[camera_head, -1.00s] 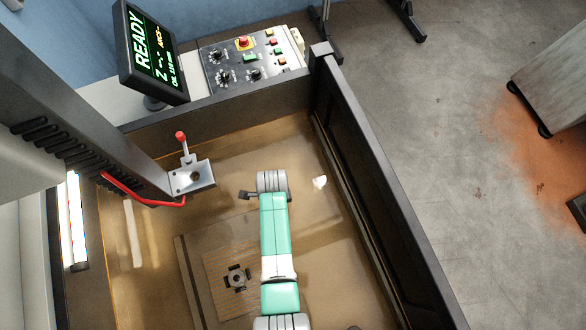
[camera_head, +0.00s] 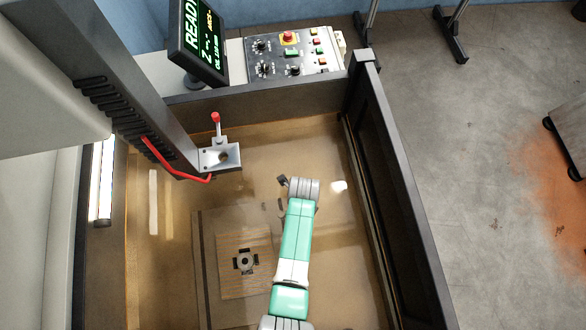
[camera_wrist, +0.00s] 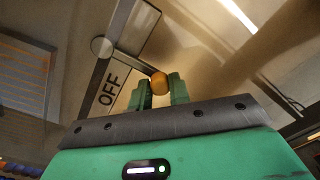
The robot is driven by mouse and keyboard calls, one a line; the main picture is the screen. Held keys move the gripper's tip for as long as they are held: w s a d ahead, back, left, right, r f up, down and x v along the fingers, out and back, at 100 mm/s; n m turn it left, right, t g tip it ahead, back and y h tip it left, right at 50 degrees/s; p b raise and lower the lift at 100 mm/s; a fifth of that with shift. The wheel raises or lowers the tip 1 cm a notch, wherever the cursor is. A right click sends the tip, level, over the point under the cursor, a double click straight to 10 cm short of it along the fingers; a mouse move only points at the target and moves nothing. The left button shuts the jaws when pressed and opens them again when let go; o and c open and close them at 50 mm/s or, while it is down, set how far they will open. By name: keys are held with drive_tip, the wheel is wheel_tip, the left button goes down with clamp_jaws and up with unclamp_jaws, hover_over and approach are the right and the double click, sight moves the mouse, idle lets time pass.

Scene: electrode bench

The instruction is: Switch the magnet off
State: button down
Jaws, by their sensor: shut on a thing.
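In the wrist view, a grey lever bar (camera_wrist: 128,62) runs from a round grey pivot (camera_wrist: 101,46) to an orange ball knob (camera_wrist: 159,83). My gripper (camera_wrist: 160,88) is shut on the knob, one green finger on each side. A pale plate lettered OFF (camera_wrist: 108,90) lies beside the bar. Another pale plate (camera_wrist: 140,25) lies on its other side; its lettering is not readable. In the head view, my green and grey arm reaches down into the tank and hides the knob and fingertips. The orange-striped plate (camera_head: 232,288) lies left of my arm.
Tank walls (camera_head: 405,200) stand close on the right and at the back. A bracket with a red-tipped lever (camera_head: 216,138) and a red cable hangs at upper left. A control panel (camera_head: 292,55) and a READY screen (camera_head: 198,42) stand behind the back wall.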

idle(0.5)
drive_tip(key=c, duration=1.3)
unclamp_jaws()
wheel_tip(320, 180, up, 8)
drive_tip(key=shift+s+f+p, duration=0.1)
drive_tip(key=shift+p, duration=0.5)
